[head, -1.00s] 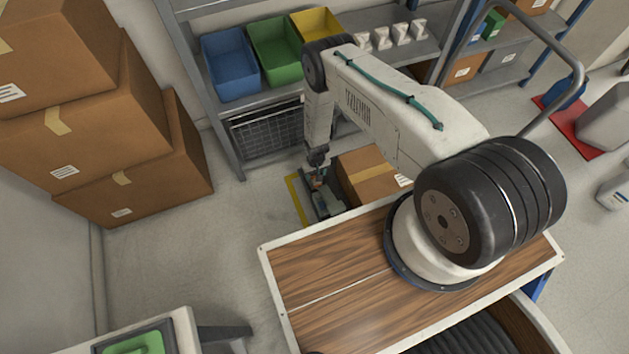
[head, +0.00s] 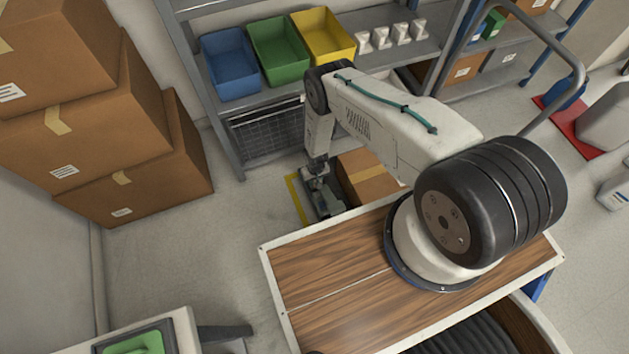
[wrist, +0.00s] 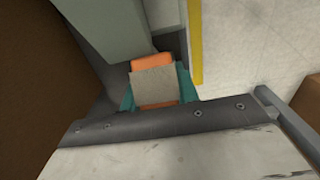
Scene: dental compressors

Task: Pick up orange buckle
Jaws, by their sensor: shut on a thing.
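The orange buckle (wrist: 152,62) shows in the wrist view, partly covered by a flat beige-grey square patch. Teal parts of my gripper (wrist: 156,88) lie on both sides of it, and the jaws are shut on it. In the head view my gripper (head: 320,190) is low beside the end of a cardboard box, and I cannot make out the buckle there.
The cardboard box (head: 366,177) stands just right of my gripper. Yellow floor tape (head: 297,201) runs at its left. A shelf with blue (head: 231,64), green (head: 279,50) and yellow (head: 322,36) bins stands behind. Stacked boxes (head: 140,174) stand left, with clear floor between.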

